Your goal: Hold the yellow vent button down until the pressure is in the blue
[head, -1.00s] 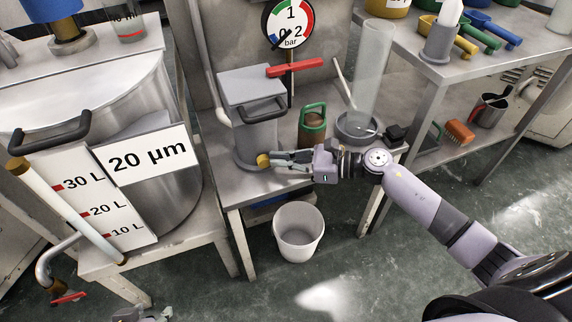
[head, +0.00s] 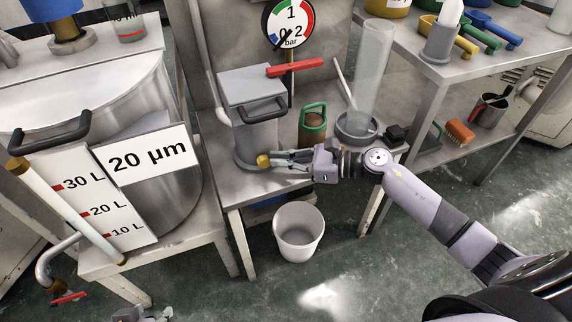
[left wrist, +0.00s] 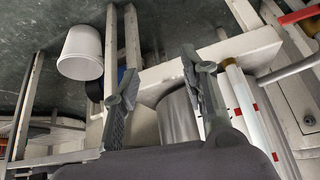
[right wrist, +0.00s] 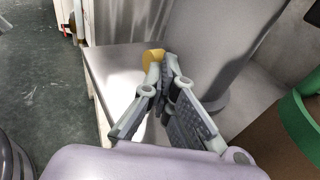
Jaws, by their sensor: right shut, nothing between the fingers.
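The yellow vent button (head: 263,161) sits low on the front of the grey lidded pressure vessel (head: 258,138). My right gripper (head: 272,160) is shut and empty, with its fingertips at the button from the right. In the right wrist view the button (right wrist: 154,57) shows just beyond the fingertips; whether it is pressed in I cannot tell. The round gauge (head: 291,24) above has blue, green and red bands. Its dark needle seems to lie at the lower left, but it is too small to read surely. My left gripper (left wrist: 160,65) is open and empty, low by the left stand.
A red handle (head: 295,67) stands above the vessel. A green-handled brown container (head: 312,128) and a clear cylinder (head: 372,75) stand to its right. A white bucket (head: 299,235) is on the floor below. A large tank (head: 100,95) stands left.

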